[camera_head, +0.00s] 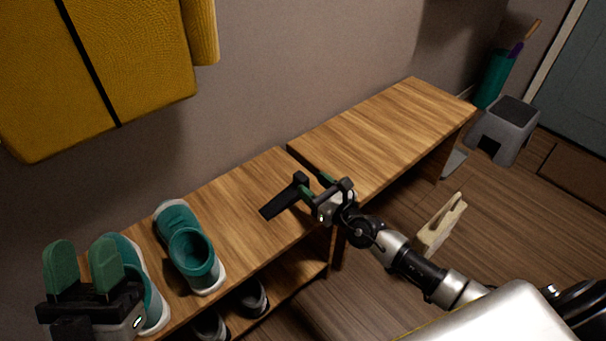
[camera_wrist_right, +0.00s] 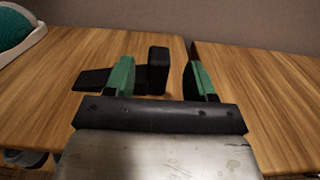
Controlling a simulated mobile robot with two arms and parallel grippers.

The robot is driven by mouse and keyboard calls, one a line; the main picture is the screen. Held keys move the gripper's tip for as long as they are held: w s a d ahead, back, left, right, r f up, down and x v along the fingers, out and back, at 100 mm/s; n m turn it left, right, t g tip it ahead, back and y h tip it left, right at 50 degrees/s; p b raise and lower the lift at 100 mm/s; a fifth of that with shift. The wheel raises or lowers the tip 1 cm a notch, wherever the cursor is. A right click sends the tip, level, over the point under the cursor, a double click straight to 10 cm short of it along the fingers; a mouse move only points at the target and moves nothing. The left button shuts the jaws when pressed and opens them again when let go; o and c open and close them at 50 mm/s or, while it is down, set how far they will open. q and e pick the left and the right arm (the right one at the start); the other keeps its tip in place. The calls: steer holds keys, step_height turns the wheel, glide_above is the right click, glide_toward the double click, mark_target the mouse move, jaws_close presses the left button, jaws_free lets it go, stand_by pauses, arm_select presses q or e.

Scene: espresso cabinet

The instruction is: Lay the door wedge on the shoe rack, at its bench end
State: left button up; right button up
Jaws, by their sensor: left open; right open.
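The black door wedge (camera_head: 278,202) lies on the top of the shoe rack (camera_head: 240,199), at the end by the bench (camera_head: 390,125). It also shows in the right wrist view, with its taller end (camera_wrist_right: 158,68) upright and its thin end partly behind the left-hand finger. My right gripper (camera_head: 316,187) is open beside the wedge's taller end. In the right wrist view its green fingers (camera_wrist_right: 160,75) stand apart, with the taller end showing between them; I see no grip on it. My left gripper (camera_head: 84,262) is open and empty near the shoes at the lower left.
Teal shoes (camera_head: 190,250) stand on the rack's left part, and dark shoes (camera_head: 252,297) sit on its lower shelf. A yellow item (camera_head: 95,75) hangs on the wall above. A grey step stool (camera_head: 504,130) and a beige object (camera_head: 440,226) are on the floor at right.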

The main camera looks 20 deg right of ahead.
steer(key=v, duration=0.6)
steer(key=s+a+r+m+y, duration=0.3)
steer(key=s+a+r+m, duration=0.1)
steer(key=a+m, duration=0.25)
steer(key=s+a+r+m+y, duration=0.2)
steer(key=s+a+r+m, duration=0.15)
steer(key=a+m, duration=0.35)
steer(key=s+d+r+m+t+h, duration=0.1)
steer(key=s+d+r+m+t, duration=0.1)
steer(key=r+m+t, duration=0.3)
steer(key=s+d+r+m+t+h, duration=0.2)
steer(key=s+r+m+t, duration=0.3)
steer(key=r+m, duration=0.8)
steer(key=m, duration=0.5)
steer(key=shift+s+d+m, duration=0.15)
steer(key=shift+s+m, duration=0.2)
